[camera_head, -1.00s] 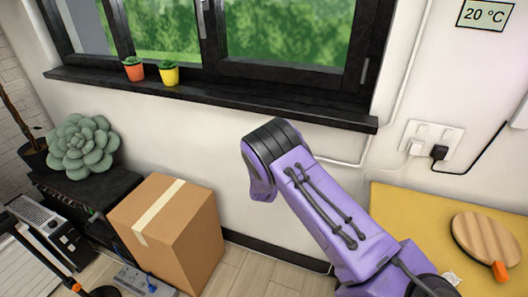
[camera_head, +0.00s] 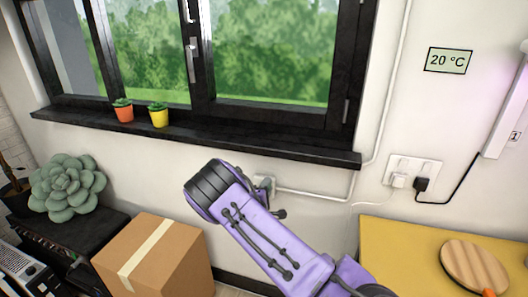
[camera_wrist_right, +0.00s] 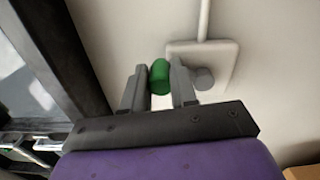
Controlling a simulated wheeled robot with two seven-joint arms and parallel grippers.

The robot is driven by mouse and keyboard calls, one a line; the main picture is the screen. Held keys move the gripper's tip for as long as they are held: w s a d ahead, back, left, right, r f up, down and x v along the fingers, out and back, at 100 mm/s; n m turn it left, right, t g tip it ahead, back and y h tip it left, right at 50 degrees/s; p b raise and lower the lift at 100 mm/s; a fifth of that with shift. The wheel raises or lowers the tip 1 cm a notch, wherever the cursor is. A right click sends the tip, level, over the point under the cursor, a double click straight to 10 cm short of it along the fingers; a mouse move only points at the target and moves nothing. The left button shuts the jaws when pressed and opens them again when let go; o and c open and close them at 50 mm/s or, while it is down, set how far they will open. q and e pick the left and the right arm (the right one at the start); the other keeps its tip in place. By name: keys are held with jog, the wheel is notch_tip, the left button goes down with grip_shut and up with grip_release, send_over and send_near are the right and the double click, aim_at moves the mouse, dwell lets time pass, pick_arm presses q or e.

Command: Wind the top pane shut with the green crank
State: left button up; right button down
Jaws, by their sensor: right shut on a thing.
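The green crank's handle (camera_wrist_right: 160,77) shows in the right wrist view, between the two grey fingers of my right gripper (camera_wrist_right: 159,84), which is shut on it. Beside it, a grey knob (camera_wrist_right: 204,78) sits on a pale wall plate (camera_wrist_right: 222,62). In the head view my purple right forearm hides the gripper and the crank; part of a wall box (camera_head: 265,184) shows behind it. The black-framed window (camera_head: 203,60) is above, with its lower panes in view. The top pane is not in view. My left gripper is not in view.
A dark sill (camera_head: 250,146) holds an orange pot (camera_head: 123,113) and a yellow pot (camera_head: 159,118). A cardboard box (camera_head: 180,265) stands below. At right are a socket plate (camera_head: 425,168) with plugs and a yellow tabletop (camera_head: 400,245) with a round wooden board (camera_head: 474,266).

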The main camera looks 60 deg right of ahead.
jog(key=shift+a+f, duration=0.15)
jog(key=shift+f, duration=0.15)
jog(key=c, duration=0.9)
grip_release()
jog(key=shift+w, duration=0.15)
jog(key=shift+r, duration=0.1)
jog(key=b+v, duration=0.2)
jog(key=v, duration=0.8)
jog(key=shift+a, duration=0.15)
